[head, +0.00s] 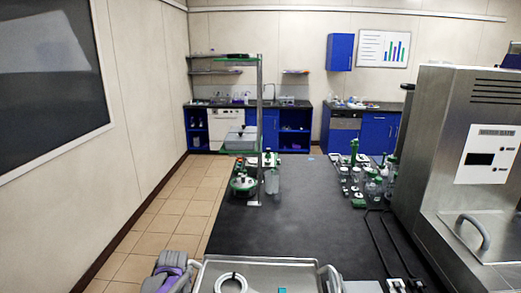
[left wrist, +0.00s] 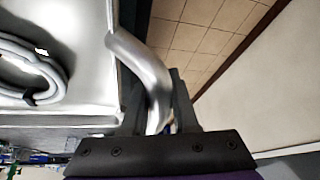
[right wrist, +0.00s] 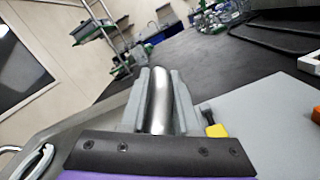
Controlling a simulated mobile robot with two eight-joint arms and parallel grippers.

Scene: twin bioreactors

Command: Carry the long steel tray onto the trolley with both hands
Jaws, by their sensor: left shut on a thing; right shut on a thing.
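The long steel tray (head: 255,267) shows at the bottom edge of the head view, its near part cut off. A white coiled hose (head: 230,283) and a small teal item (head: 282,290) lie in it. My left gripper (left wrist: 155,100) is shut on the tray's left bar handle (left wrist: 140,62). My right gripper (right wrist: 158,98) is shut on the right bar handle (right wrist: 159,108). The coil also shows in the left wrist view (left wrist: 35,70). I cannot tell whether the tray touches the surface below. I cannot make out a trolley.
A dark bench (head: 290,225) extends ahead, with glass vessels (head: 370,180) at right and a green-lidded vessel (head: 243,184) by a metal stand. A large steel machine (head: 455,150) stands at right. Tiled floor (head: 170,207) is free along the left wall.

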